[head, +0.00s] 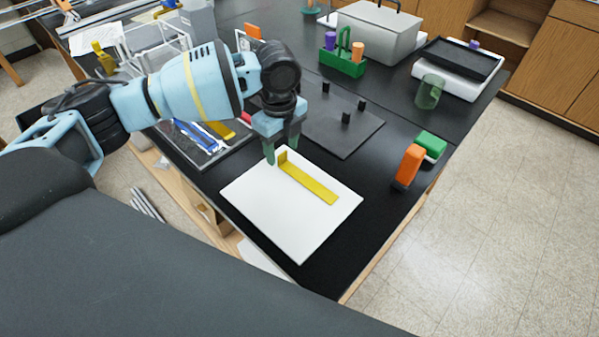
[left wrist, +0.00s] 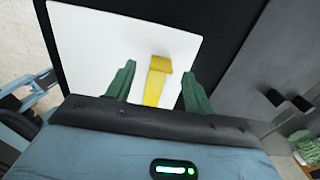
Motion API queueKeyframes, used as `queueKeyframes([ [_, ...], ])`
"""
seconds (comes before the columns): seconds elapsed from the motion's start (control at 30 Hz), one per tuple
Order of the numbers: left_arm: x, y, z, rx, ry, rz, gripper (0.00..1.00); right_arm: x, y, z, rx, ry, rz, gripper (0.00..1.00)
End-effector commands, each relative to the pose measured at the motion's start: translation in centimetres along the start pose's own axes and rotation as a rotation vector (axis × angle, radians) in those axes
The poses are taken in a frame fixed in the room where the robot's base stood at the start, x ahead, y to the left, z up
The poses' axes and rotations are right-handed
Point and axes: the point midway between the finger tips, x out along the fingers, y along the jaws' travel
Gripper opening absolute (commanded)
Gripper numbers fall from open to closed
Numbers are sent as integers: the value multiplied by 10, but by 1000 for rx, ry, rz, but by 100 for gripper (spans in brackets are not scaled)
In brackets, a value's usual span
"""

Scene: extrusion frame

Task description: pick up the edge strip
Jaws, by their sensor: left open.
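The edge strip (head: 312,184) is a flat yellow bar with a short raised end at its upper left. It lies on a white board (head: 262,218) on the black table. My left gripper (head: 282,152) has green fingers pointing down, just above the strip's raised end in the head view. In the left wrist view, the open fingers (left wrist: 158,85) stand on either side of the yellow strip (left wrist: 158,80), with nothing held. Whether a finger touches the strip cannot be told. My right gripper is not in view.
A grey plate (head: 340,135) with black pegs lies behind the board. An orange block (head: 409,165) and a green block (head: 431,146) stand to the right. A tray (head: 205,140) with blue and yellow parts is at the left. A green cup (head: 429,92) stands farther back.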

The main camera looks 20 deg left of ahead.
Motion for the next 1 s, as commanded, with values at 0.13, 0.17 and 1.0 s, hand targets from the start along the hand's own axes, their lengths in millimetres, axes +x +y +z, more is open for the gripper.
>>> queueKeyframes([
  [0.13,20,0,1,0,-1,1,53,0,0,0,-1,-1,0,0],
  [0.17,23,0,0,0,-1,1,53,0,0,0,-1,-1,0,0],
  [1.0,27,0,0,1,-1,-1,5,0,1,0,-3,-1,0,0],
])
